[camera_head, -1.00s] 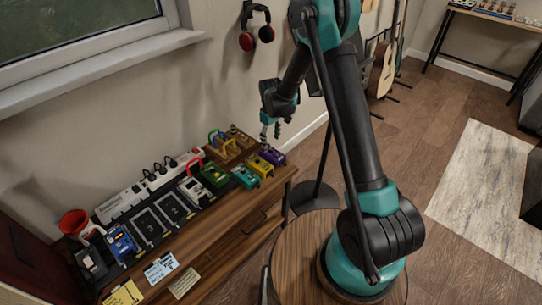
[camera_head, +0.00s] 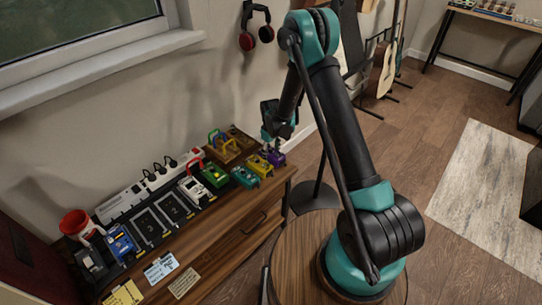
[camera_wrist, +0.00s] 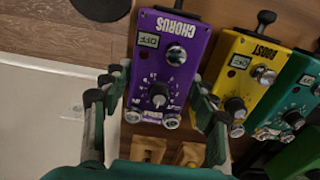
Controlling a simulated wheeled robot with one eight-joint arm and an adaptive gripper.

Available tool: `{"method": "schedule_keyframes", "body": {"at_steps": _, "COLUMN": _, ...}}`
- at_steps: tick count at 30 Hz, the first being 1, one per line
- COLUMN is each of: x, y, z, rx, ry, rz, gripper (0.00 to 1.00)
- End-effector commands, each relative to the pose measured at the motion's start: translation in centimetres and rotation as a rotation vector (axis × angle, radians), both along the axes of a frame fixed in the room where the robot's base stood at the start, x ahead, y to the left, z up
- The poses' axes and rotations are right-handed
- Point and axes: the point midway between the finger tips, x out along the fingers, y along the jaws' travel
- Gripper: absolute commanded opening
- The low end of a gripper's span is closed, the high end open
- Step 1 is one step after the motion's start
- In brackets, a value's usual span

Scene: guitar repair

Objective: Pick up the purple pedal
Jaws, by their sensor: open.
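The purple pedal (camera_wrist: 172,65), labelled CHORUS and upside down in the wrist view, sits at the right end of the pedal row on the wooden cabinet. It also shows in the head view (camera_head: 278,158), partly hidden by my gripper. My gripper (camera_wrist: 158,82) is open, with one finger on each side of the pedal's knob end. I cannot tell whether the fingers touch it. In the head view my gripper (camera_head: 273,143) is low over the pedal.
A yellow BOOST pedal (camera_wrist: 255,75) stands close beside the purple one, then a teal pedal (camera_wrist: 294,97). A green pedal (camera_head: 214,176) and a wooden rack (camera_head: 236,143) are nearby. The cabinet (camera_head: 225,243) ends just right of the purple pedal.

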Motion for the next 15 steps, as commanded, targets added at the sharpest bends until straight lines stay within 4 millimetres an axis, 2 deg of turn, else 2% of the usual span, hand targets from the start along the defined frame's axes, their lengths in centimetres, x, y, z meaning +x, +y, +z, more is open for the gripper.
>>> {"method": "schedule_keyframes", "body": {"at_steps": 2, "x": 0.01, "y": 0.01, "z": 0.02, "rx": 0.0, "ry": 0.0, "rz": 0.0, "gripper": 0.57}}
{"method": "schedule_keyframes", "body": {"at_steps": 13, "x": 0.01, "y": 0.02, "z": 0.04, "rx": 0.0, "ry": 0.0, "rz": 0.0, "gripper": 0.11}}
{"method": "schedule_keyframes", "body": {"at_steps": 15, "x": 0.01, "y": 0.02, "z": 0.06, "rx": 0.0, "ry": 0.0, "rz": 0.0, "gripper": 0.11}}
